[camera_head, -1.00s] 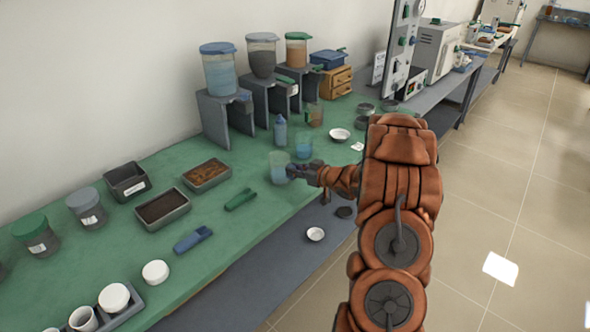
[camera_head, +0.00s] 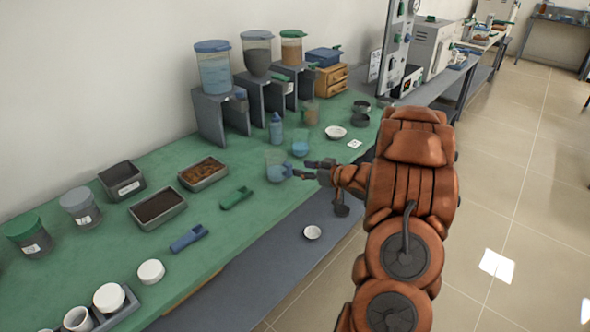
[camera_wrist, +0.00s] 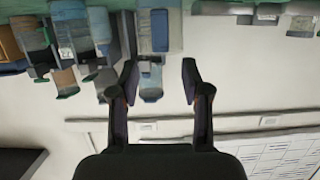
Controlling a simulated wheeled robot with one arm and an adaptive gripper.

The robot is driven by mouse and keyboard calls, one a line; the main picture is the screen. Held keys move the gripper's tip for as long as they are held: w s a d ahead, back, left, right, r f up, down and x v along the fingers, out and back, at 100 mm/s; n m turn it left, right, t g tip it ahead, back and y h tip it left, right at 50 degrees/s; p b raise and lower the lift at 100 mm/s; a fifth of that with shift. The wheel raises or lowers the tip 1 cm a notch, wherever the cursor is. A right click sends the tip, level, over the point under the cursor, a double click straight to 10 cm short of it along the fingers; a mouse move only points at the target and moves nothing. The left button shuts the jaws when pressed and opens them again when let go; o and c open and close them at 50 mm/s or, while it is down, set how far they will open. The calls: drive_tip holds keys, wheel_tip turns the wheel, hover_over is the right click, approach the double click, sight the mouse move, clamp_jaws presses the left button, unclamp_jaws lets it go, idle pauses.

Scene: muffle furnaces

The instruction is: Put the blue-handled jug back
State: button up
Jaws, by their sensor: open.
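A clear jug (camera_head: 276,167) with bluish content stands upright on the green bench top, close to its front edge. A second small vessel with blue content (camera_head: 300,148) stands just behind and right of it. I cannot clearly make out which handle is blue. My gripper (camera_head: 299,170) is open and empty at the right side of the nearer jug, its fingers spread and pointing towards it. I cannot tell whether a fingertip touches the jug. In the wrist view, upside down, my open gripper (camera_wrist: 160,82) has nothing between its fingers.
Hoppers on grey stands (camera_head: 213,85) line the wall, with a blue bottle (camera_head: 276,129) in front. Trays (camera_head: 158,208), a green scoop (camera_head: 236,197) and a blue scoop (camera_head: 188,238) lie left. A white dish (camera_head: 335,132) is behind. A lower shelf (camera_head: 262,265) runs below.

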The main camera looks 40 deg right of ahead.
drive_tip(key=v, duration=0.6)
drive_tip(key=shift+b, duration=0.3)
wheel_tip(320, 180, up, 4)
drive_tip(key=w+d+m+g+h, duration=0.1)
drive_tip(key=w+g+h, duration=0.2)
drive_tip(key=h, duration=0.3)
drive_tip(key=s+a+r+m+g+h, duration=0.2)
drive_tip(key=s+a+r+g+h, duration=0.15)
drive_tip(key=s, duration=0.25)
drive_tip(key=s+a+f+g+y, duration=0.2)
drive_tip(key=s+a+g+y, duration=0.4)
drive_tip(key=s+a, duration=2.4)
drive_tip(key=s+g, duration=0.1)
drive_tip(key=g, duration=0.2)
drive_tip(key=shift+a+g, duration=0.15)
drive_tip(key=shift+g, duration=0.2)
drive_tip(key=shift+s+r, duration=0.1)
drive_tip(key=shift+s, duration=0.05)
